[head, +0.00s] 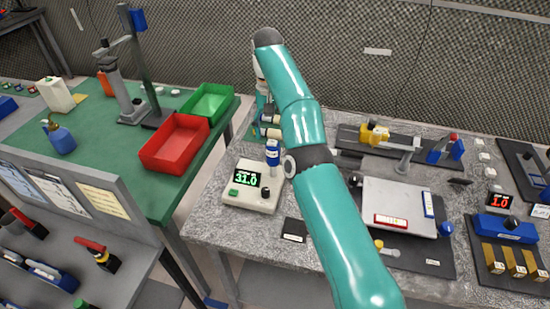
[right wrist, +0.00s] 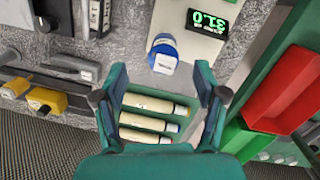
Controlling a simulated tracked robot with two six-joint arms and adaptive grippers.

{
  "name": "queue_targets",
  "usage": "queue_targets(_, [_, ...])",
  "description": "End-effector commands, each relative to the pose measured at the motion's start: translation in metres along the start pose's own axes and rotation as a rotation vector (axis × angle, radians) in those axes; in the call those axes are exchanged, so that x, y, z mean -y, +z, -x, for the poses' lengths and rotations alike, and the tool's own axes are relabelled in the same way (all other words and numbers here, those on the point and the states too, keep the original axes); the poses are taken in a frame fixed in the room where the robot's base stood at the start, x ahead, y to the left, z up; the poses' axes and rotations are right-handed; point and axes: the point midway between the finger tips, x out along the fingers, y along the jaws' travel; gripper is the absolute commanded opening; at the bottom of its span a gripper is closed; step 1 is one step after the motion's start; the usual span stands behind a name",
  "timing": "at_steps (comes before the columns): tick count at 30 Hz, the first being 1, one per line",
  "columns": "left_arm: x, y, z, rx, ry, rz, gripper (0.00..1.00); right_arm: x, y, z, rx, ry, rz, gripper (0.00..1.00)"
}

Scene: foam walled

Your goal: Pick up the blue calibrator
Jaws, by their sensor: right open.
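The blue calibrator (head: 272,152), a small upright cylinder with a blue body and white band, stands on the grey bench beside the display unit. It also shows in the right wrist view (right wrist: 163,53), ahead of the fingertips and roughly centred between them. My left gripper is not in view.
A display unit (head: 252,187) reading 31.0 stands close to the calibrator. Several cream cylinders (right wrist: 150,122) lie in a green holder under my right gripper. Red (head: 174,143) and green bins (head: 209,103) stand on the green table left.

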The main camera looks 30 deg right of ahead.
Motion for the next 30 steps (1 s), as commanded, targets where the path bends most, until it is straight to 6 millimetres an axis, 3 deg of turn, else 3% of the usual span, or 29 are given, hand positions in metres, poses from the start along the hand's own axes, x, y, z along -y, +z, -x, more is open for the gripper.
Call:
queue_targets(1, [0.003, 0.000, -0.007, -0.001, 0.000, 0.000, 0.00, 0.004, 0.003, -0.024, 0.050, 0.023, 0.017, 0.71])
queue_targets(4, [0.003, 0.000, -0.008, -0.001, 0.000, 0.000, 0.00, 0.007, 0.009, -0.050, 0.125, 0.056, 0.040, 0.71])
queue_targets(5, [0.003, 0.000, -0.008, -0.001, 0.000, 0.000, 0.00, 0.003, -0.009, -0.036, -0.021, 0.000, 0.003, 0.71])
queue_targets(6, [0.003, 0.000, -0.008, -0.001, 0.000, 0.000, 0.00, 0.001, -0.014, -0.028, -0.105, -0.046, -0.026, 0.71])
queue_targets(9, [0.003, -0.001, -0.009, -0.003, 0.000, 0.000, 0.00, 0.001, -0.015, -0.031, -0.123, -0.057, -0.031, 0.71])
queue_targets(14, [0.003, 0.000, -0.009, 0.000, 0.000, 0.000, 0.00, 0.003, -0.015, -0.040, -0.118, -0.054, -0.027, 0.71])
queue_targets(25, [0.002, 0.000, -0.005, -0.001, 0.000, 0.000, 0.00, 0.004, -0.012, -0.082, -0.117, -0.053, -0.027, 0.71])
queue_targets(30, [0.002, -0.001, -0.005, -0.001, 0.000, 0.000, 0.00, 0.004, -0.013, -0.087, -0.119, -0.053, -0.028, 0.71])
